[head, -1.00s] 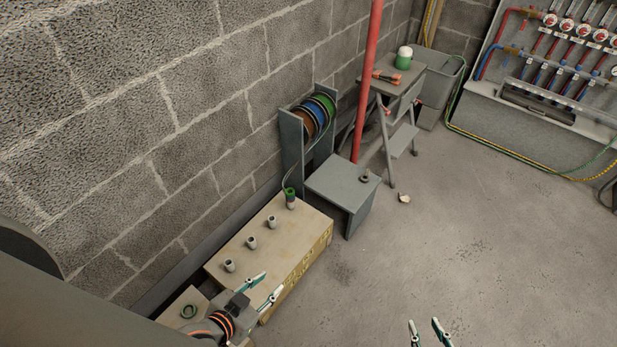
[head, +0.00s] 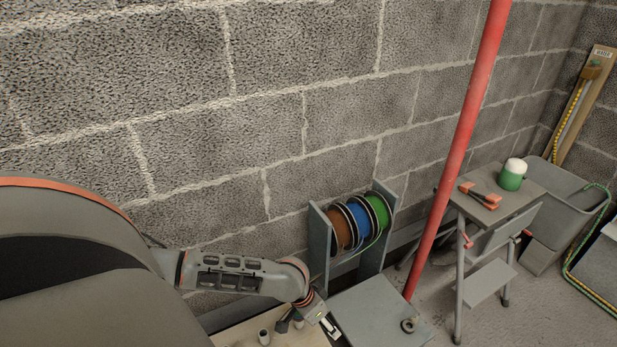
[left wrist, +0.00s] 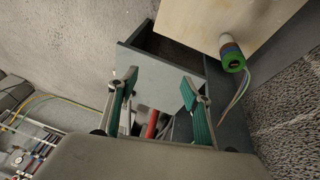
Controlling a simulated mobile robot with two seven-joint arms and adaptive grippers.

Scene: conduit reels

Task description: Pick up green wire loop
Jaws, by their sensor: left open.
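My left gripper (left wrist: 160,86) is open and empty in the left wrist view, with its teal-padded fingers apart. In the head view the left gripper (head: 328,326) hangs at the bottom edge, over the end of the wooden box. I cannot tell whether this ring is the green wire loop. No other loose green loop shows now. My right gripper is out of view.
The wooden box (head: 240,337) carries grey stubs (head: 264,337). Beside it is a grey bench (head: 375,305) with a small dark ring (head: 408,325). Behind stand a rack with brown, blue and green reels (head: 376,212), a red pipe (head: 460,150) and a step stool (head: 487,284).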

